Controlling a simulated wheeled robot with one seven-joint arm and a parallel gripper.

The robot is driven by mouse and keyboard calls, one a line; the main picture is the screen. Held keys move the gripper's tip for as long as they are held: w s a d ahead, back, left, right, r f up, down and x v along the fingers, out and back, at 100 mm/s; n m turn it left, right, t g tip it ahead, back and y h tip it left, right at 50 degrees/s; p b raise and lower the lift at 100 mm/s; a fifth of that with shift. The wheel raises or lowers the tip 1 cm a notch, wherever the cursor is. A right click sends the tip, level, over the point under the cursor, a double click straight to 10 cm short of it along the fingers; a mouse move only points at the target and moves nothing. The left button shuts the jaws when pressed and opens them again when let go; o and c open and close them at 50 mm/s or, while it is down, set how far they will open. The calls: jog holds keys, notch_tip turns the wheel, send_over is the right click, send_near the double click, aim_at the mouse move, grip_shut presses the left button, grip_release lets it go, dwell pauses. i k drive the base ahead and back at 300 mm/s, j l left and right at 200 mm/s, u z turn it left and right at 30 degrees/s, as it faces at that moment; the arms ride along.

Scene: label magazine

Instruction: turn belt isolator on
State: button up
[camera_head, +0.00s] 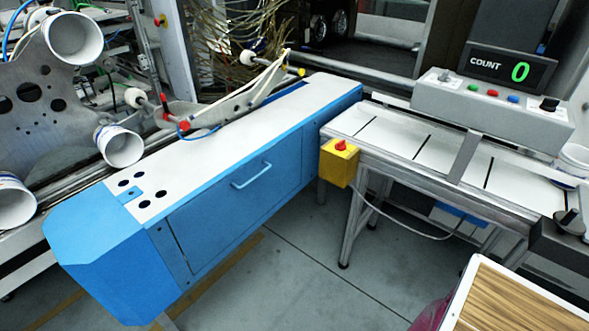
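A yellow box with a red rotary knob, which looks like the belt isolator (340,161), is fixed at the left end of the belt table. Its red knob (341,146) sits on the upper part of the box; its exact setting is too small to tell. A grey cable runs from the box down under the table. The white belt (400,140) with black cross lines stretches to the right behind it. My gripper is not in view.
A blue cabinet (230,200) with a handle stands left of the isolator, close to it. A grey control panel (490,106) with coloured buttons stands over the belt, below a display (508,69) reading COUNT 0. A wood-topped surface (525,300) is at lower right. Floor in front is clear.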

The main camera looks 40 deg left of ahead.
aim_at(340, 146)
jog(key=u, duration=1.5)
